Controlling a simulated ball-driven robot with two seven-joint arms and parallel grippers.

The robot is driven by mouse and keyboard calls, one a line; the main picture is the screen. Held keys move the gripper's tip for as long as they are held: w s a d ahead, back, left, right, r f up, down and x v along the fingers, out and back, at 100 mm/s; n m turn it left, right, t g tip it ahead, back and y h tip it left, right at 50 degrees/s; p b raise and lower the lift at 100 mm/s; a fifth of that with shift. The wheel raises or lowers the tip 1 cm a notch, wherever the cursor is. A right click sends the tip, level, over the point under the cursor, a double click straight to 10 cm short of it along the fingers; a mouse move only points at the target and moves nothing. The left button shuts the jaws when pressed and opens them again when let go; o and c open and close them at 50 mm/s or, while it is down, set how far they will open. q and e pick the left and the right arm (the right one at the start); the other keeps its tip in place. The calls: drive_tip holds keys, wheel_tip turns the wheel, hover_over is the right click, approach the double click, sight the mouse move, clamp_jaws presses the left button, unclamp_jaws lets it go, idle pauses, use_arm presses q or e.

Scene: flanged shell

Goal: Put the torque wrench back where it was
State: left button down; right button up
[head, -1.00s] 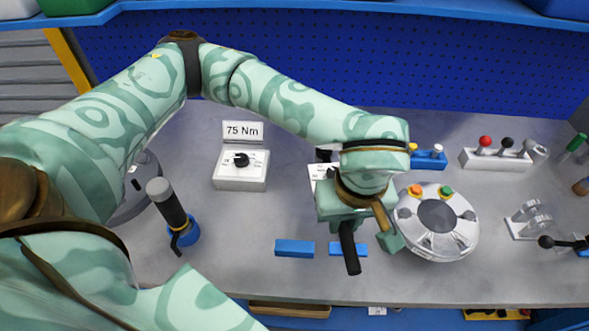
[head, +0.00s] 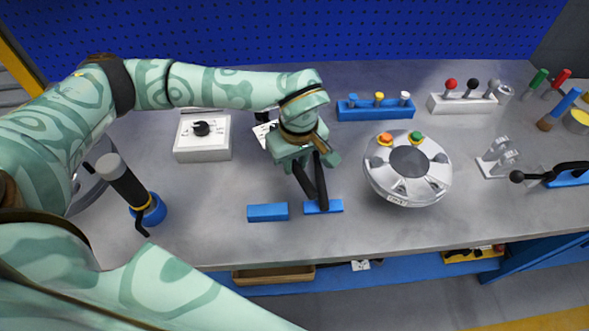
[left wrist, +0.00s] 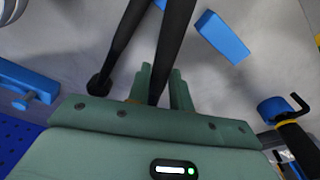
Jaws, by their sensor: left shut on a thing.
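My left gripper (head: 305,156) is shut on the torque wrench (head: 320,183), a black bar pointing down towards the bench's front. Its lower end overlaps the right one of two small blue blocks (head: 338,206); I cannot tell whether it touches. The left blue block (head: 268,212) is bare. In the left wrist view, the wrench (left wrist: 173,50) runs up from between the fingers (left wrist: 160,88). A second dark bar with a rounded end (left wrist: 98,84) shows beside it; I cannot tell whether it belongs to the wrench. My right gripper is out of view.
A round silver device (head: 408,190) with coloured knobs stands right of the wrench. A white dial box (head: 203,138) and a black-handled tool in a blue ring (head: 125,183) stand to the left. A blue rack (head: 375,110) is behind. The front strip of grey bench is clear.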

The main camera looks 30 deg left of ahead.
use_arm(q)
drive_tip(key=f, duration=0.2)
drive_tip(key=f+b, duration=0.1)
drive_tip(key=shift+w+a+f, duration=0.2)
drive_tip(key=shift+f, duration=0.15)
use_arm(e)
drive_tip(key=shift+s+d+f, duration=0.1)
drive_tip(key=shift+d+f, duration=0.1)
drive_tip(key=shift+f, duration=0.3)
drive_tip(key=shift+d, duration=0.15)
use_arm(q)
drive_tip(key=c, duration=1.3)
unclamp_jaws()
drive_tip(key=shift+s, duration=0.1)
drive_tip(key=shift+o, duration=0.2)
drive_tip(key=r+p, duration=0.1)
drive_tip(key=r, duration=0.3)
drive_tip(key=r+p, duration=0.1)
drive_tip(key=r, duration=0.3)
drive_tip(key=d+r+p, duration=0.1)
drive_tip(key=r, duration=0.3)
drive_tip(key=shift+s, duration=0.3)
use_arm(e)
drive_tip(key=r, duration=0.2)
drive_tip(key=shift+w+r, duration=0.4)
use_arm(q)
drive_tip(key=shift+s, duration=0.1)
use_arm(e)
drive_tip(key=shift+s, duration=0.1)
